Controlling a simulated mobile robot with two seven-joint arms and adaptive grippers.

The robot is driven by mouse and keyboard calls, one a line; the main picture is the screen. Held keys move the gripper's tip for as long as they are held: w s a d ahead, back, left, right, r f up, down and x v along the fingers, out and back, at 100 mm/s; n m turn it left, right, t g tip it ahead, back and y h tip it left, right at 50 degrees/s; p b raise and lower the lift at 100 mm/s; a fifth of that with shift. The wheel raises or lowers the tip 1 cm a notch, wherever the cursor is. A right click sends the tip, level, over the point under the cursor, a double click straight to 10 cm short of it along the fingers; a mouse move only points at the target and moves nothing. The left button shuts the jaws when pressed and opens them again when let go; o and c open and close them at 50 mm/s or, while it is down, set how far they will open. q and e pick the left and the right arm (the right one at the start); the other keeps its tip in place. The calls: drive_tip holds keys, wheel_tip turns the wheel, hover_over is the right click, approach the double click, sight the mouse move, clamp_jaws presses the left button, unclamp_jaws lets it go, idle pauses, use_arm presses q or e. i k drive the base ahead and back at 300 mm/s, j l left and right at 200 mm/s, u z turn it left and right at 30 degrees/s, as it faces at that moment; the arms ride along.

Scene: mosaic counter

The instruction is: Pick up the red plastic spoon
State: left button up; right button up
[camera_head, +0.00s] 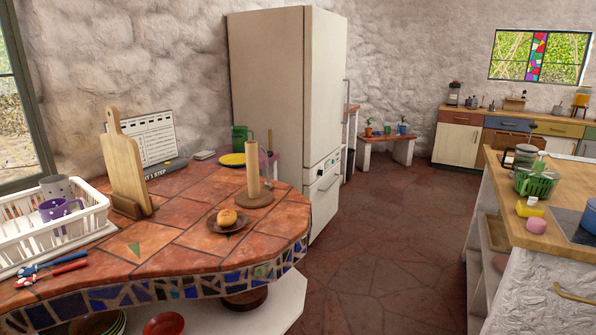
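A thin red utensil (55,272) lies on the tiled counter (130,262) at the lower left, near the curved front edge. It fits the red plastic spoon, but its shape is too small to make out clearly. A similar blue utensil (48,261) lies right beside it, on the far side. Both are in front of the white dish rack. Neither of my grippers shows in the head view.
The white dish rack (22,235) holds a purple mug (58,212) and a grey cup. Open floor lies between this counter and the right-hand island.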

sight(24, 282)
drive_tip(key=u, duration=1.45)
